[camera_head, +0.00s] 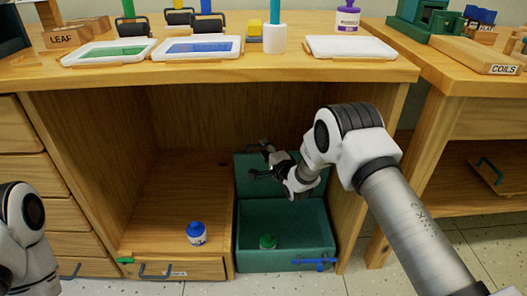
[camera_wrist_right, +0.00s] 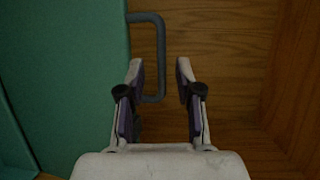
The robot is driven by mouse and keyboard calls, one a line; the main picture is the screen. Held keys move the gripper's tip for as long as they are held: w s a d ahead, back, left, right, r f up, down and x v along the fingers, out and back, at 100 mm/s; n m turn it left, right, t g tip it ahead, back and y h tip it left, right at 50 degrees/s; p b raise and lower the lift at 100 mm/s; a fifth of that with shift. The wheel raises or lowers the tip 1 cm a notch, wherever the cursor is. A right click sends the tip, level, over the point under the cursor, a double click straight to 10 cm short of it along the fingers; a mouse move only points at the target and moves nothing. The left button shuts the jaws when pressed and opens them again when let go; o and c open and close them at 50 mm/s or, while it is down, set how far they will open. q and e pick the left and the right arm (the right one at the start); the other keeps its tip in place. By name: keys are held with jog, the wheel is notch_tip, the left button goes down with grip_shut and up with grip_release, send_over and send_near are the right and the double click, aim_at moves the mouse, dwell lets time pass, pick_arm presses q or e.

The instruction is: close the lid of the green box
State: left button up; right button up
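The green box (camera_head: 318,240) stands on the floor of the open bay under the table. Its lid (camera_head: 244,190) is open and stands up at the back of the box. In the right wrist view the lid (camera_wrist_right: 70,70) fills the left side, with a grey handle (camera_wrist_right: 161,60) on its edge. My right gripper (camera_head: 257,160) is at the lid's upper part, and its arm hides some of the lid. In the wrist view its fingers (camera_wrist_right: 160,68) are apart, with the handle's bar showing between them. My left gripper is out of view; only part of that arm shows at the left edge.
The tabletop (camera_head: 200,72) above holds trays and rollers. The bay's right wall panel (camera_head: 365,130) is close to my right arm.

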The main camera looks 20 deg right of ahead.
jog(key=w, duration=0.2)
jog(key=shift+w+a+f+b, duration=0.1)
jog(key=shift+w+a+b, duration=0.05)
jog(key=shift+w+b, duration=0.2)
grip_shut()
